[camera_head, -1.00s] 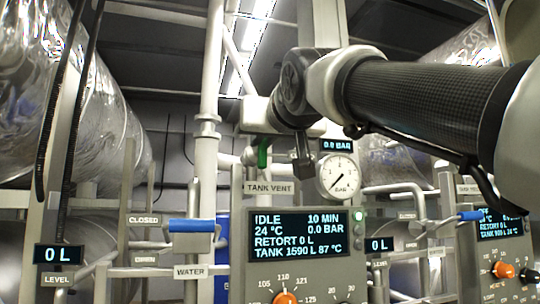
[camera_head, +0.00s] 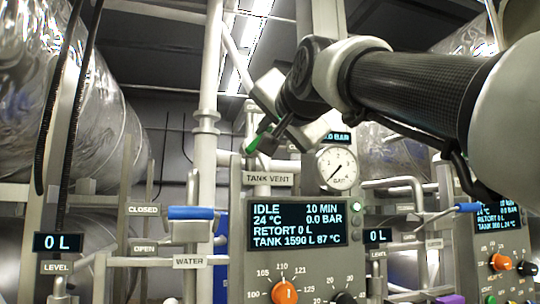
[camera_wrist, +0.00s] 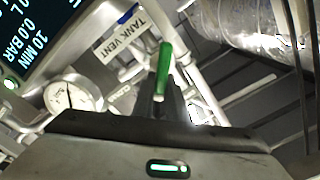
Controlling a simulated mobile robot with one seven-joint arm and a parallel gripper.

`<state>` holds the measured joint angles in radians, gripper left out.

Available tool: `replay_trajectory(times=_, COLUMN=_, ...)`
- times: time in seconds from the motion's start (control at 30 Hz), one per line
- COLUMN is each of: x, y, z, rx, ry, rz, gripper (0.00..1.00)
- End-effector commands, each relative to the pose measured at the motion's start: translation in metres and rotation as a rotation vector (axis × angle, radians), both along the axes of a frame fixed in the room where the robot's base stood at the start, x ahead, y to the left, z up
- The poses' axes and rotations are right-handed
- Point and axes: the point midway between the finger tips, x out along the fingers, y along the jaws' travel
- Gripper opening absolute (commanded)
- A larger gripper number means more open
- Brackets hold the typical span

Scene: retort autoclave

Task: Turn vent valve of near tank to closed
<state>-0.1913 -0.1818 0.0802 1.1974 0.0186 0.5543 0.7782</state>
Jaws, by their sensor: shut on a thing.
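The vent valve's green lever (camera_head: 267,145) is on the pipework just above the TANK VENT label (camera_head: 268,179). My gripper (camera_head: 257,141) reaches it from the upper right and is shut on it, with its dark fingers slanting down to the left. In the wrist view the green lever (camera_wrist: 164,68) stands out beyond the dark fingers (camera_wrist: 167,105). The fingers hide part of the lever and the valve body, so its exact angle is hard to read.
A round gauge (camera_head: 337,168) and a control panel display (camera_head: 297,225) are close by, right and below. A blue-handled water valve (camera_head: 191,212) with CLOSED and OPEN labels is at lower left. A thick vertical pipe (camera_head: 206,110) stands left of the valve.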

Motion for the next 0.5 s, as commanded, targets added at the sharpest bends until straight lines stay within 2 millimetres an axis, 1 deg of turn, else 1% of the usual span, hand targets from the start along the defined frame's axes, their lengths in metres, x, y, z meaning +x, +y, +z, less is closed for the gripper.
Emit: replay_trajectory(times=0.5, x=0.0014, y=-0.0056, z=-0.0082, rx=0.460, ry=0.133, rz=-0.002, gripper=0.00)
